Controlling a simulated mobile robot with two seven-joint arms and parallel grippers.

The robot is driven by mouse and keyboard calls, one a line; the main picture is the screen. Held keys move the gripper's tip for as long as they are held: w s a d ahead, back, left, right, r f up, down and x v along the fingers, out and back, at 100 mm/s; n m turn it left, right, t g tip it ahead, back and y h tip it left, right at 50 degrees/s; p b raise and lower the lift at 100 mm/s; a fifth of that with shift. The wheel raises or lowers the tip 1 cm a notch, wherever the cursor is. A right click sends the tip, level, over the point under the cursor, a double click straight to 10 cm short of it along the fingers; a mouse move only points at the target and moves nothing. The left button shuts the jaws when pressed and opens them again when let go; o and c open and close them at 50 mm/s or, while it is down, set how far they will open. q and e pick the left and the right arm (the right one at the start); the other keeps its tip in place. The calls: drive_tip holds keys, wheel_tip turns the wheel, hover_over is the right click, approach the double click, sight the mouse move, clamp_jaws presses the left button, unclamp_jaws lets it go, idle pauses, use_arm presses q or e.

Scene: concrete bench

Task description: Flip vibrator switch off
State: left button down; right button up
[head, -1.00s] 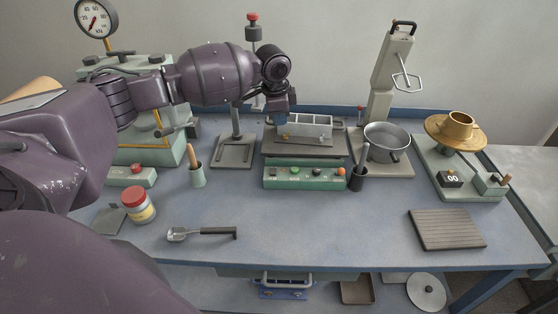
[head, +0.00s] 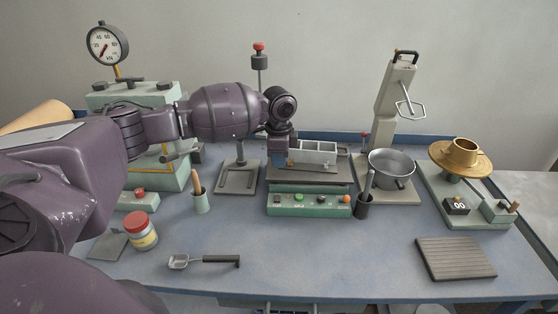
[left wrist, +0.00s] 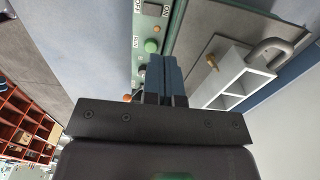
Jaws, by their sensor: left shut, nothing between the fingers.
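The vibrator is a table with a green control box (head: 309,212) at its front and a grey compartment mould (head: 318,152) on its dark top plate. The box front carries a dark switch at left, a green button (head: 299,199), a dark knob and an orange button (head: 346,199). In the left wrist view the dark square switch (left wrist: 152,9) and green button (left wrist: 151,46) show beyond the fingers. My left gripper (head: 279,162) is shut and empty, pointing down by the mould's left end, behind the box. Whether its fingertips touch anything is unclear. My right gripper is out of view.
A black cup (head: 362,207) with a tool stands right of the box. A metal bowl (head: 391,167) is behind it. The bench before the box is clear.

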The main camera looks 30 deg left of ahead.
sight(278, 199)
use_arm(q)
wheel_tip(278, 199, down, 10)
drive_tip(key=shift+r+b, duration=0.1)
drive_tip(key=shift+b, duration=0.45)
drive_tip(key=shift+f, duration=0.65)
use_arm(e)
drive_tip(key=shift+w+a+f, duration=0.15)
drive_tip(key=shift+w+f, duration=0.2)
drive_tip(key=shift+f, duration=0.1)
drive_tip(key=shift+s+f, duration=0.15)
use_arm(q)
drive_tip(key=shift+f+g+b, duration=0.25)
drive_tip(key=shift+g+b, duration=0.05)
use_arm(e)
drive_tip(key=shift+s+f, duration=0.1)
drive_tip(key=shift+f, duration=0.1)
use_arm(q)
drive_tip(key=shift+r, duration=0.1)
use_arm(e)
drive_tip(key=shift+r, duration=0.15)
use_arm(q)
drive_tip(key=shift+s+d+r+p, duration=0.35)
drive_tip(key=shift+s+p, duration=0.3)
drive_tip(key=shift+p, duration=0.3)
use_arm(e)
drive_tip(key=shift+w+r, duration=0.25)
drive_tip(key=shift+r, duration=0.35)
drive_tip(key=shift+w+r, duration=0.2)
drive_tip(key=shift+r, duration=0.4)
